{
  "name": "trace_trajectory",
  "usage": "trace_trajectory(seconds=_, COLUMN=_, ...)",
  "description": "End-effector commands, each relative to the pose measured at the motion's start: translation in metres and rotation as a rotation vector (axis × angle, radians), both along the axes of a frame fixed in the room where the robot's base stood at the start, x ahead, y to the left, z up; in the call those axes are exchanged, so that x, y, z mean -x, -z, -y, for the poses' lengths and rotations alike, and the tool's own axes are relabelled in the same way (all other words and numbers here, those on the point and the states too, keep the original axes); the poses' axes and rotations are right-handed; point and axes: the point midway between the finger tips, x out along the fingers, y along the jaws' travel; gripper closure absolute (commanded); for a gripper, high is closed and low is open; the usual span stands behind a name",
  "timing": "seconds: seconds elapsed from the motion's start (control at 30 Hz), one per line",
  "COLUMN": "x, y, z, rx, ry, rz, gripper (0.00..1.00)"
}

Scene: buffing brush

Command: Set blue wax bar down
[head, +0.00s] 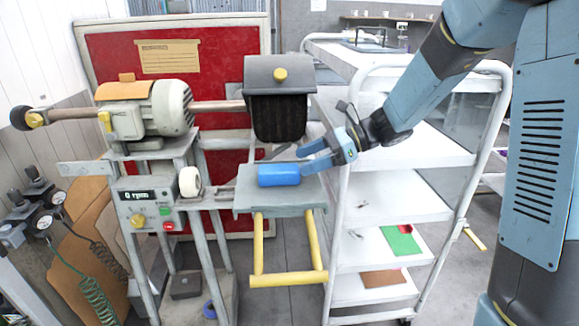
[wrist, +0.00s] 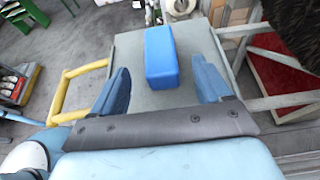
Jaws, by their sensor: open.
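The blue wax bar (head: 279,175) lies flat on a small grey rest plate (head: 246,201) below the dark buffing brush (head: 278,117). In the wrist view the bar (wrist: 160,56) lies beyond my fingertips, between their lines, and touches neither finger. The grey plate (wrist: 130,88) shows bare around it. My gripper (head: 310,156) is open and empty, just right of the bar in the head view. In the wrist view its two blue fingers (wrist: 160,82) are spread wide. The underside of the bar is hidden.
The buffing machine's motor (head: 150,108) and control box (head: 147,203) stand to the left. A yellow frame (head: 288,280) hangs below the plate. A white shelf cart (head: 400,195) stands close on the right. The brush hood (head: 280,75) overhangs the plate.

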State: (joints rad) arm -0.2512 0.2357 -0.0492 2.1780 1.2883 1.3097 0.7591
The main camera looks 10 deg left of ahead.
Motion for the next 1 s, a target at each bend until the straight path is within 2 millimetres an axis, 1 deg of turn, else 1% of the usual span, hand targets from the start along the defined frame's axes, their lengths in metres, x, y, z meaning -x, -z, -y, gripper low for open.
trace_trajectory(seconds=0.03, x=-0.003, y=-0.004, z=0.009, rx=0.0, ry=0.005, rz=0.002, gripper=0.23)
trace_trajectory(seconds=0.1, x=-0.005, y=-0.008, z=0.019, rx=0.001, ry=0.003, rz=0.001, gripper=0.23)
trace_trajectory(seconds=0.3, x=-0.01, y=-0.016, z=0.039, rx=0.001, ry=0.001, rz=0.001, gripper=0.23)
trace_trajectory(seconds=0.4, x=-0.01, y=-0.018, z=0.043, rx=0.0, ry=0.0, rz=0.0, gripper=0.23)
trace_trajectory(seconds=0.63, x=-0.009, y=-0.02, z=0.045, rx=0.005, ry=-0.005, rz=0.01, gripper=0.23)
trace_trajectory(seconds=0.77, x=0.004, y=-0.027, z=0.055, rx=0.042, ry=-0.037, rz=0.083, gripper=0.23)
trace_trajectory(seconds=0.87, x=0.023, y=-0.034, z=0.069, rx=0.098, ry=-0.086, rz=0.191, gripper=0.23)
trace_trajectory(seconds=1.0, x=0.053, y=-0.043, z=0.096, rx=0.2, ry=-0.175, rz=0.372, gripper=0.23)
